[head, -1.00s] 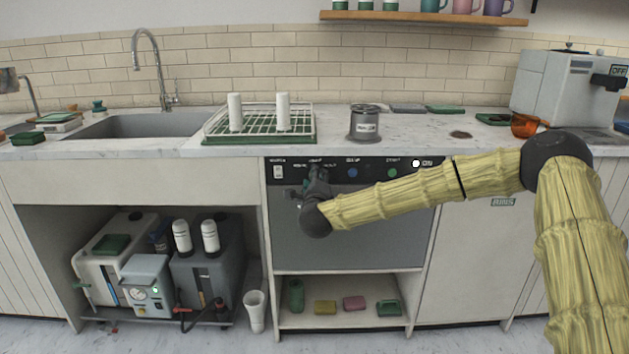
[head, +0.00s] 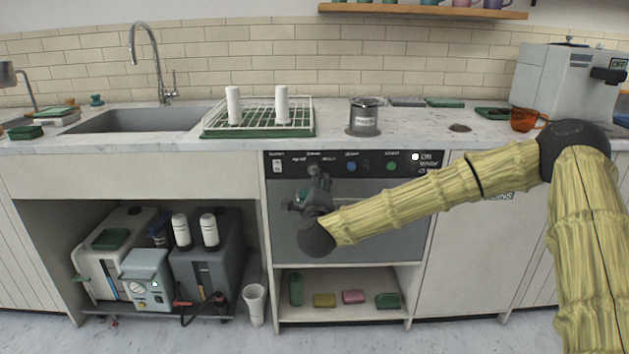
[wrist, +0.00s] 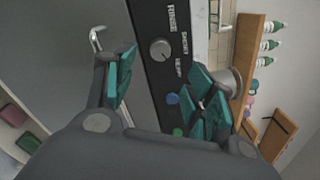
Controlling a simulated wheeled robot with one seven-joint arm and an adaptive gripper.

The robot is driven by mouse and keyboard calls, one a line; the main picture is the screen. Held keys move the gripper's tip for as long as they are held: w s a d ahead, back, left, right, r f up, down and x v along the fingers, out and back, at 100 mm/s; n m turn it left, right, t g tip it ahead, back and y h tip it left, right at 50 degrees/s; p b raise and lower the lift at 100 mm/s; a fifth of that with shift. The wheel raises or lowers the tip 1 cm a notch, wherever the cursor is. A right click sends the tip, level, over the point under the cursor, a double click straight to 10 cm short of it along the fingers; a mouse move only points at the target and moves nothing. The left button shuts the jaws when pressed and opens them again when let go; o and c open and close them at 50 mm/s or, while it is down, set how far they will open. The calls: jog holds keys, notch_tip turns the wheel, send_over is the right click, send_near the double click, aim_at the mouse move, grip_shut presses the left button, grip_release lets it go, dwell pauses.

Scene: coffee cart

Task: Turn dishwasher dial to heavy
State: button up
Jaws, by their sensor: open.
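The dishwasher (head: 375,200) has a black control panel (head: 275,167) along its top. Its round grey dial (wrist: 160,49) shows in the wrist view, with small labels beside it on the panel. One label reads like "RINSE"; the others are blurred, and I cannot tell for certain which one the dial points at. In the head view the dial sits just above my gripper (head: 308,192), which partly covers that area. In the wrist view my gripper (wrist: 162,86) is open and empty. Its teal-padded fingers are spread either side of the dial's direction and appear apart from it.
A blue button (wrist: 173,98) and a green button (wrist: 178,132) lie along the panel from the dial. A bent metal handle (wrist: 97,38) is close to one finger. The counter edge (head: 400,147) overhangs above the panel, with a metal canister (head: 364,119) on it.

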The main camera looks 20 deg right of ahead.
jog(key=shift+v, duration=1.45)
